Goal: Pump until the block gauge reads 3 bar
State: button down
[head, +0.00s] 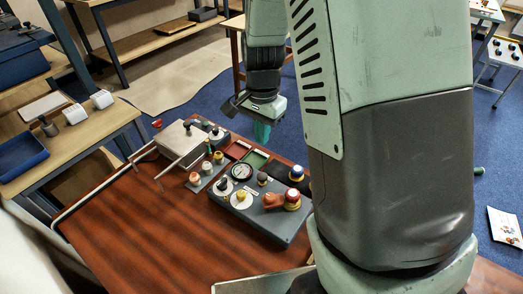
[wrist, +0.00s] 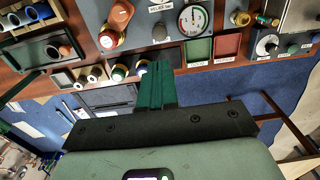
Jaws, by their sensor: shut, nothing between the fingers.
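The grey block (head: 262,214) sits on the brown wooden bench, with a round white-faced gauge (head: 242,171) on its top. The gauge also shows at the top of the wrist view (wrist: 192,18); its reading is too small to tell. I cannot tell which part is the pump. My gripper (head: 262,132) hangs above and beyond the block, apart from it. Its green fingers (wrist: 156,85) are shut and empty.
A pale box (head: 182,138) with rods stands left of the block. Small capped fittings (head: 195,178) stand between them. Red (wrist: 227,45) and green (wrist: 199,50) trays lie beside the gauge. The bench's front left is clear.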

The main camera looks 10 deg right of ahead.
aim_at(262, 176)
notch_tip(262, 176, down, 13)
jog(key=shift+f, duration=0.1)
dwell(0.5)
jog(key=shift+f, duration=1.05)
notch_tip(262, 176, up, 14)
jog(key=shift+r, duration=0.15)
dwell(0.4)
